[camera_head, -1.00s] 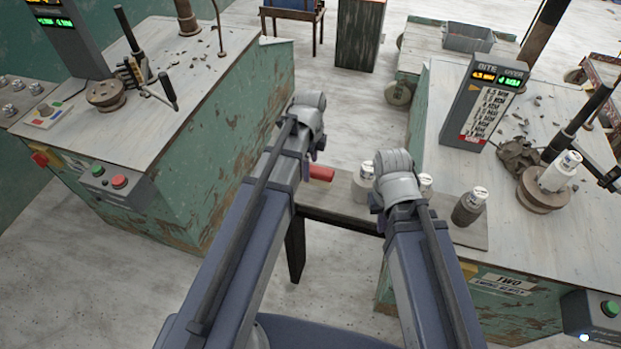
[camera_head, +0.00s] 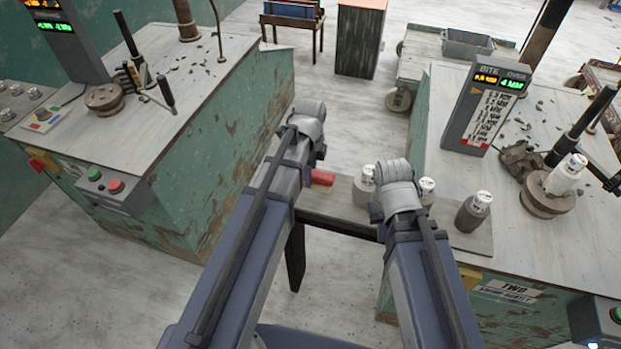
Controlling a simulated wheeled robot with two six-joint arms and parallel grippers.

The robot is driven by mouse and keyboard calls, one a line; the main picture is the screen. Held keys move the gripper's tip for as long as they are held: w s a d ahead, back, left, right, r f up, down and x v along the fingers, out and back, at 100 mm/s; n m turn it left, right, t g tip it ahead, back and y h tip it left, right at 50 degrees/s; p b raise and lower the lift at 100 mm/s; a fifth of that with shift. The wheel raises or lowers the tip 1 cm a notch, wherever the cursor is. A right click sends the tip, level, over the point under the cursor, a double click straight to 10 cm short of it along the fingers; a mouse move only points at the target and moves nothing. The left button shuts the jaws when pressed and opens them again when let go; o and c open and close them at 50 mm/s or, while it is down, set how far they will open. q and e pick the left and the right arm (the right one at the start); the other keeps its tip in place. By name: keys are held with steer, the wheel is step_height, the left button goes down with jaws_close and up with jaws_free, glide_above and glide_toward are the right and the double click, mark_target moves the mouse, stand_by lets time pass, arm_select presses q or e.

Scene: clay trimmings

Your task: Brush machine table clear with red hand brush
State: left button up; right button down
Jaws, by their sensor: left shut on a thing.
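The red hand brush (camera_head: 322,178) shows as a short red block just beyond my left wrist, at the bench's left end. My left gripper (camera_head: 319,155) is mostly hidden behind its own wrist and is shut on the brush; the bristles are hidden. My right gripper (camera_head: 377,212) is mostly hidden behind its wrist, in front of the bench, and its jaws cannot be made out. The left machine table (camera_head: 215,88) has grey clay trimmings (camera_head: 190,66) towards its back. The right machine table (camera_head: 460,175) has trimmings (camera_head: 527,127) scattered around its middle and back.
A display post (camera_head: 487,103) and a wheel with a bottle (camera_head: 565,175) stand on the right table.

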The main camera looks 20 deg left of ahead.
arm_select(q)
jaws_close()
step_height(320, 180, up, 10)
steer(key=p, duration=1)
steer(key=shift+s+f, duration=0.1)
steer(key=shift+s, duration=0.05)
